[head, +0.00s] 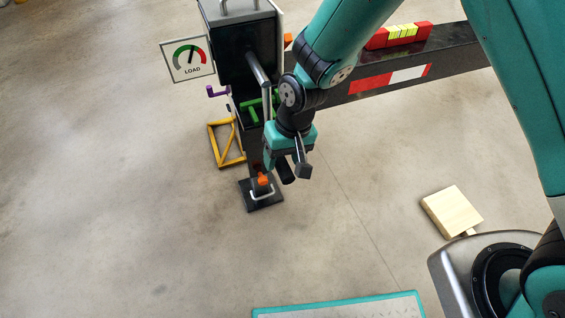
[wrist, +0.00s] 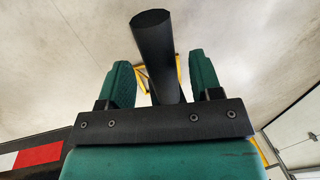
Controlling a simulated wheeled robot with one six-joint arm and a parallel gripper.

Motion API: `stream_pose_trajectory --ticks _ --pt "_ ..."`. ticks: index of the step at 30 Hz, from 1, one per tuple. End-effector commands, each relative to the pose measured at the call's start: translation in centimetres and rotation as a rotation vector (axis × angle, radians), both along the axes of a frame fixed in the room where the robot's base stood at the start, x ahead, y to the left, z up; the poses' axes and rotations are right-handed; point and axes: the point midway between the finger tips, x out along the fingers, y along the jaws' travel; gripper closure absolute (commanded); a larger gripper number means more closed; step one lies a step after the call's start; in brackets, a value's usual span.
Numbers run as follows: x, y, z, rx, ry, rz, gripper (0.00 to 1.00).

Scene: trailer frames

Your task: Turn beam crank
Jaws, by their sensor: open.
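A crank (head: 256,70) sticks out of the black box (head: 243,45) on the post. Its grey shaft bends into an arm that runs down behind my gripper. My gripper (head: 286,163) points down beside the post, with its fingers open. In the wrist view a black cylindrical grip (wrist: 157,55) lies between the two teal fingers of my gripper (wrist: 159,75), with gaps on both sides. It looks like the crank's handle; its join to the arm is hidden. A beam (head: 440,55) with red and white bands runs right from the post, partly behind my arm.
A load gauge (head: 188,58) hangs left of the box, its needle near upright. A red level (head: 400,35) sits on the beam. A yellow frame (head: 228,150) and a black foot plate (head: 262,197) stand low. A wooden block (head: 451,212) lies right. Left floor is clear.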

Motion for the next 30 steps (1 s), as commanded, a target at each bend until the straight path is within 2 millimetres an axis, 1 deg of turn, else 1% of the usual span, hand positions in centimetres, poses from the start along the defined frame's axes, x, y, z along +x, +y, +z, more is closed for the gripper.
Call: stream_pose_trajectory --ticks 1,4,13,14,15,20,21,22,26,30 --pt "-0.06 0.10 -0.63 -0.001 0.000 0.001 0.41" --pt "-0.08 0.22 -1.19 0.000 0.001 0.000 0.41" --pt "-0.08 0.26 -1.33 0.000 -0.001 0.000 0.41" --pt "-0.09 0.26 -1.33 0.000 0.000 0.000 0.43" --pt "-0.09 0.26 -1.33 0.000 0.000 0.000 0.53" --pt "-0.08 0.25 -1.32 0.000 0.000 0.000 0.89" --pt "-0.08 0.25 -1.31 0.000 0.000 0.000 0.98" --pt "-0.08 0.24 -1.32 0.000 0.000 0.000 1.00" --pt "-0.11 0.32 -1.29 -0.003 0.000 0.003 1.00" --pt "-0.27 0.80 -1.17 -0.026 -0.007 0.018 1.00"
